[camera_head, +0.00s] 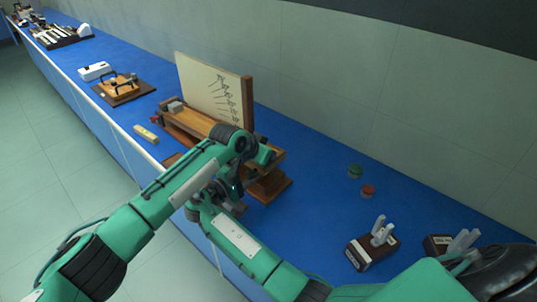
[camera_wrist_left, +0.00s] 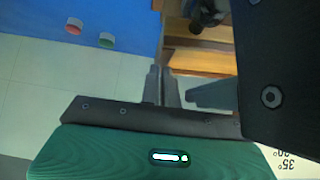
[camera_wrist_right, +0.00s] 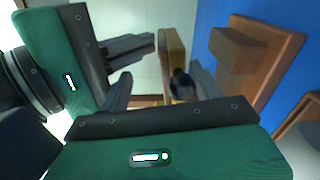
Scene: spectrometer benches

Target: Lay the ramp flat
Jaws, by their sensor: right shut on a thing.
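The wooden ramp (camera_head: 196,122) runs along the bench in front of an upright cream board with drawn lines (camera_head: 212,88). Its near end appears raised above a brown base (camera_head: 268,188). The right wrist view shows the ramp's end edge (camera_wrist_right: 175,48) with a dark knob (camera_wrist_right: 181,84) on it. My right gripper (camera_wrist_right: 160,88) is shut on the ramp at this end. My left gripper (camera_wrist_left: 161,86) is shut and empty close beside it, its fingertips together. The arms hide part of the ramp's near end in the head view.
A grey block (camera_head: 175,107) is at the ramp's far end. A small wooden piece (camera_head: 146,134) lies near the bench's front edge. Green (camera_head: 355,171) and red (camera_head: 367,191) round items and a dark holder with white pieces (camera_head: 372,250) stand to the right. Blue bench surface between them is clear.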

